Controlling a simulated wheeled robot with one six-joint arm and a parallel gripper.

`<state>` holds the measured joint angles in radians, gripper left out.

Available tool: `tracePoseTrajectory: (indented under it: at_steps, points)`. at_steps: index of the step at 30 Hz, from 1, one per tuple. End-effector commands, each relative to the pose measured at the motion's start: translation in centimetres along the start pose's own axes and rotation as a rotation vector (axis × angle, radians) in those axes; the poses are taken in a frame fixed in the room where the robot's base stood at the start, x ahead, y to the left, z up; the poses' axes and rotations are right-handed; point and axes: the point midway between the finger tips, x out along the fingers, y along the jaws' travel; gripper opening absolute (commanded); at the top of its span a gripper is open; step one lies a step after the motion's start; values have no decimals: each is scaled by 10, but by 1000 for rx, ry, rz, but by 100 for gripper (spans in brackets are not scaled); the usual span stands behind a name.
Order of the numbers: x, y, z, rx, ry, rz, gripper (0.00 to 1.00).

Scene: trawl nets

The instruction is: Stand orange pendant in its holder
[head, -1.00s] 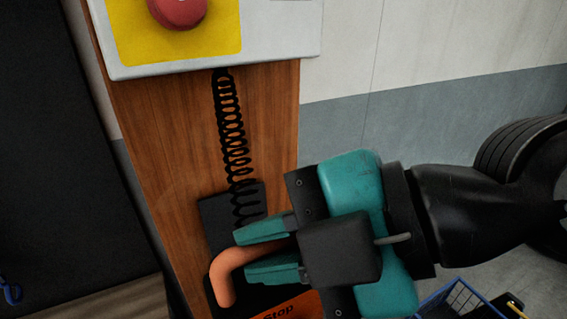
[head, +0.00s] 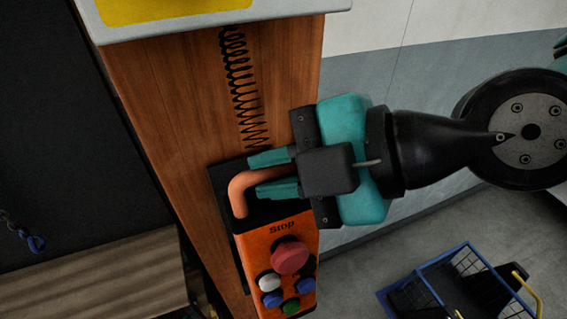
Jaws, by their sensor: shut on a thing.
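The orange pendant (head: 258,242) hangs upright against the wooden post, with a curved orange handle (head: 237,192) at its top. Its face carries the word Stop, a red knob and several coloured buttons. My gripper (head: 273,172), with teal fingers, reaches in from the right and is shut on the handle. A black holder plate (head: 217,183) on the post shows behind the pendant's upper left edge. The pendant hides most of the holder, and I cannot tell whether it is seated in it or just in front of it.
A black coiled cord (head: 240,90) runs down the wooden post (head: 165,110) from the white and yellow box (head: 210,22). A blue wire basket (head: 450,280) stands on the floor at lower right. A wooden bench (head: 95,280) is at lower left.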

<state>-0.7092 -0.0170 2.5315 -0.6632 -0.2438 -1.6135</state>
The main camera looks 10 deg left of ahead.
Motion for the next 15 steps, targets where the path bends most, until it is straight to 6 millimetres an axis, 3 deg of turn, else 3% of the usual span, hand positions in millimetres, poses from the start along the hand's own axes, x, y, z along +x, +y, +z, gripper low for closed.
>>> tracePoseTrajectory:
  at_steps: [15]
  points:
    - [24,14,23,1,1,4,0]
